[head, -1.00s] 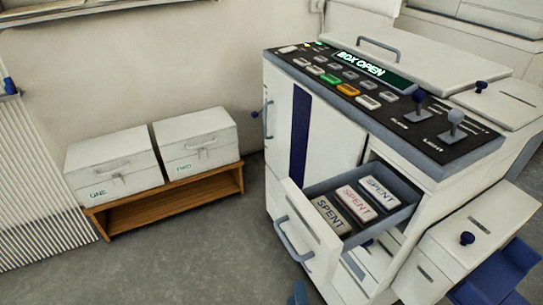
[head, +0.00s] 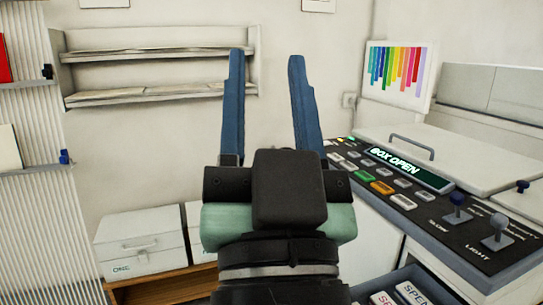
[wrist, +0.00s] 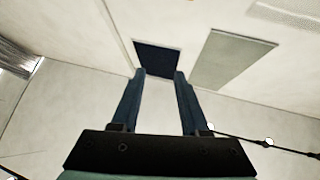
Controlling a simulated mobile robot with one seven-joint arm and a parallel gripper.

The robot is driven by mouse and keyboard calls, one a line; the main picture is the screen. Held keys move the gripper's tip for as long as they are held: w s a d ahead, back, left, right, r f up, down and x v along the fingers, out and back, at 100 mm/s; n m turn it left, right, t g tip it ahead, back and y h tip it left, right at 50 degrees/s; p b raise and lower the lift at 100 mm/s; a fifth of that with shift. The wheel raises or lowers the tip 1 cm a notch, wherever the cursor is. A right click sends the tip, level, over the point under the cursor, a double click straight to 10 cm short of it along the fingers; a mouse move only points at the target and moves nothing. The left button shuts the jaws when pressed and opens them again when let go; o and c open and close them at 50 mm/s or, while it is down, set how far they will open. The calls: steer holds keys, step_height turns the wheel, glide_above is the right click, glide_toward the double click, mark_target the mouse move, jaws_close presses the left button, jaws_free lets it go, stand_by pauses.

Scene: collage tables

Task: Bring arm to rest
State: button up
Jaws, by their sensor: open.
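My gripper (head: 266,60) is raised in the middle of the head view, its two blue fingers pointing up and spread apart with nothing between them. It hides part of the wall and of the floor area behind it. In the wrist view my gripper (wrist: 158,75) is also open and empty, facing the upper wall and ceiling, with a dark square panel (wrist: 157,58) and a grey panel (wrist: 230,60) beyond the fingers.
The copier-like machine (head: 440,205) stands at right, its display reading "BOX OPEN". Its drawer (head: 372,285) is out, holding boxes marked "SPENT". A white box (head: 140,240) sits on a wooden bench (head: 150,288) at lower left. An empty-looking shelf (head: 150,97) hangs on the back wall.

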steer(key=s+r+t+h+p, duration=0.1)
steer(key=s+r+p, duration=0.2)
steer(key=r+p, duration=1.9)
step_height(320, 180, up, 6)
steer(key=shift+f+n+h, duration=0.25)
steer(key=shift+n+h, duration=0.15)
steer(key=shift+d+f, duration=0.15)
